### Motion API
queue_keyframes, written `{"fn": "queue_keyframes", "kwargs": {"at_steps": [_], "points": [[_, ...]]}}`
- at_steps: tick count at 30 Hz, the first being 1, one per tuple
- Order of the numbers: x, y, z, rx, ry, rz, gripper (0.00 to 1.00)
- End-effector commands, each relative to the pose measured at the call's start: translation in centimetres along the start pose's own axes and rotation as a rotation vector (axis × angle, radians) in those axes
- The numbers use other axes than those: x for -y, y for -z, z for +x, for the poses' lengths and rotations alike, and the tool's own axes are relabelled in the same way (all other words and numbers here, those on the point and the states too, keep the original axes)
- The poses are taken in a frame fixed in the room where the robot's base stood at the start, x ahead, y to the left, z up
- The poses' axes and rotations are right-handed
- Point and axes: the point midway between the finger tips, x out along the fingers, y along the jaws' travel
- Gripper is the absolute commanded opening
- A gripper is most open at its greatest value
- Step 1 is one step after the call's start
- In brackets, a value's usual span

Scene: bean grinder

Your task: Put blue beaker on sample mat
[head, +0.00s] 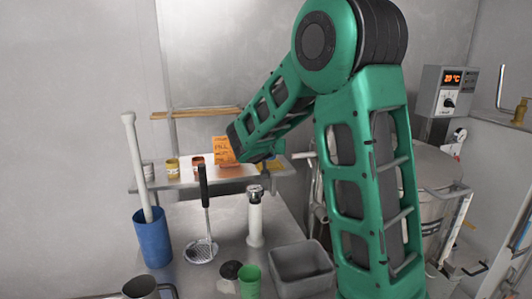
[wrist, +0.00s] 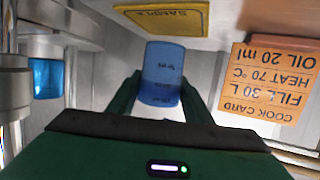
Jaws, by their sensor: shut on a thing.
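The blue beaker (wrist: 162,72) is translucent, with dark graduation marks, and appears upside down in the wrist view. My gripper (wrist: 161,96) is shut on it, a green finger at each side. The yellow sample mat (wrist: 170,18) lies at the top of the wrist view on a pale surface, its lettering inverted. The beaker's end sits just short of the mat's edge in the picture; whether they touch cannot be told. In the head view my gripper (head: 264,150) is over the back shelf and the beaker is hidden; a sliver of the yellow mat (head: 273,164) shows.
An orange cook card (wrist: 270,80) stands close beside the beaker. A metal fitting with blue liquid (wrist: 47,77) is at the wrist view's left. A grey bin (head: 302,270) stands in front.

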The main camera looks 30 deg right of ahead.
Motion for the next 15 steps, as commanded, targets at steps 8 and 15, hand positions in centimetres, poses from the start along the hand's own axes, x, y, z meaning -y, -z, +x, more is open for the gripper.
{"fn": "queue_keyframes", "kwargs": {"at_steps": [8, 15], "points": [[0.0, -2.3, 0.7, 0.0, 0.0, 0.0, 0.21], [0.0, -2.4, 0.7, 0.0, 0.0, 0.0, 0.21]]}}
